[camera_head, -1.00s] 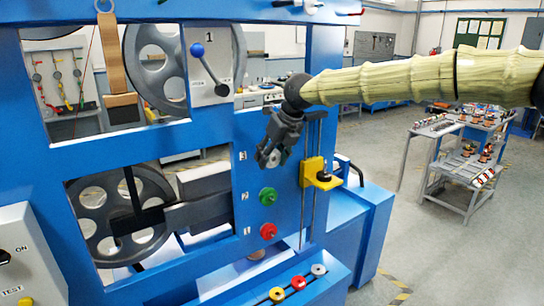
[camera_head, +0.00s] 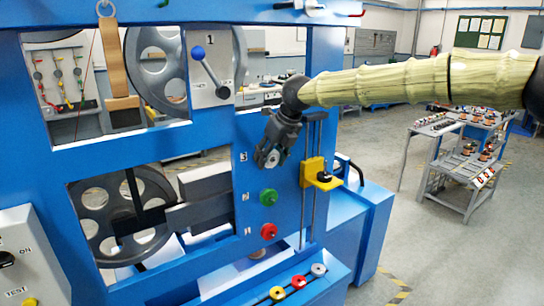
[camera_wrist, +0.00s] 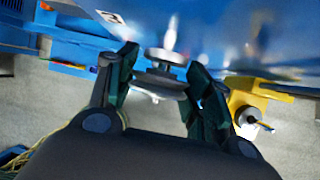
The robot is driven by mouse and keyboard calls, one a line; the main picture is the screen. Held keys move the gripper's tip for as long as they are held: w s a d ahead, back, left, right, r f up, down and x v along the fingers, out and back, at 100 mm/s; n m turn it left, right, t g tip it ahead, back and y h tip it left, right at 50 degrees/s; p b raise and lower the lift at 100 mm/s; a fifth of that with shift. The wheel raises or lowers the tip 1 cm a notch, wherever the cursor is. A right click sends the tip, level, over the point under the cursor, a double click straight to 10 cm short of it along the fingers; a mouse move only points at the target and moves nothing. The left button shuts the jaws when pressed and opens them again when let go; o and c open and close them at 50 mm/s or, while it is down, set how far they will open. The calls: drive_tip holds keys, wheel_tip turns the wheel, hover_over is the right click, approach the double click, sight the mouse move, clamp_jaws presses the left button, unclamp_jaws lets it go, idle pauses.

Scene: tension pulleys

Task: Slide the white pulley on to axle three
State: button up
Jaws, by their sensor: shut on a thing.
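My gripper (camera_head: 268,156) is shut on a pale, whitish-grey pulley (camera_wrist: 160,80), held in front of the blue panel beside the printed 3. In the wrist view the pulley sits between the two dark fingers (camera_wrist: 160,92), with the panel just beyond. Below, a green pulley (camera_head: 268,197) is beside label 2 and a red pulley (camera_head: 268,231) beside label 1.
A yellow block (camera_head: 315,172) on vertical rods stands close right of my gripper. A rack (camera_head: 262,303) below holds a yellow pulley (camera_head: 277,293), a red one (camera_head: 299,282) and a white one (camera_head: 318,269). A blue-knobbed lever (camera_head: 198,52) is upper left.

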drive_tip(key=shift+w+a+r+p, duration=0.1)
drive_tip(key=shift+w+a+p, duration=0.15)
drive_tip(key=shift+w+p, duration=0.1)
idle(0.7)
drive_tip(key=o, duration=1.1)
drive_tip(key=shift+o, duration=0.5)
drive_tip(key=shift+o, duration=0.8)
drive_tip(key=shift+w+d+r+p, duration=0.1)
drive_tip(key=shift+r+p, duration=1.1)
drive_tip(key=shift+r, duration=0.3)
drive_tip(key=shift+w+d+r+p, duration=0.1)
drive_tip(key=shift+d+r+p, duration=0.05)
drive_tip(key=shift+r+p, duration=1.2)
drive_tip(key=shift+w+d+r+p, duration=0.1)
drive_tip(key=shift+r+p, duration=1)
drive_tip(key=shift+r, duration=0.5)
